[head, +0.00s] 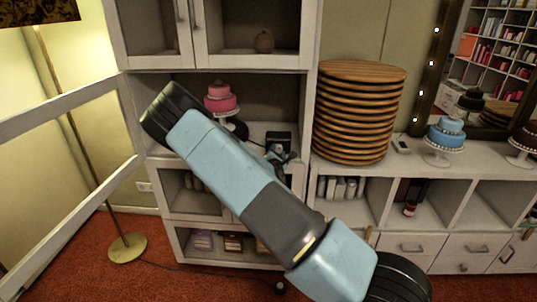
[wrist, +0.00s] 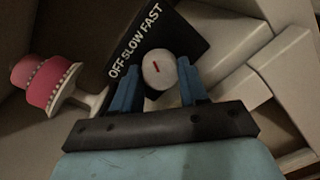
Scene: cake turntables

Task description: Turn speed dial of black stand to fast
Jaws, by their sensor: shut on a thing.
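The black control box (head: 279,137) of the stand sits on the middle cabinet shelf. In the wrist view its black panel (wrist: 185,32) carries the white words OFF, SLOW and FAST in a slanted row. The speed dial (wrist: 158,68) is a round white knob with a short red mark. The mark appears to point up-left, nearest SLOW. My gripper (wrist: 158,84) has its blue fingers on both sides of the dial and is shut on it. In the head view my gripper (head: 279,156) is at the box's front, small and partly hidden by my arm.
A pink tiered cake (head: 220,98) stands left of the box; it also shows in the wrist view (wrist: 45,78). A tall pile of wooden boards (head: 355,112) is to the right. A blue cake (head: 446,132) stands farther right. A white rail (head: 60,107) is at left.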

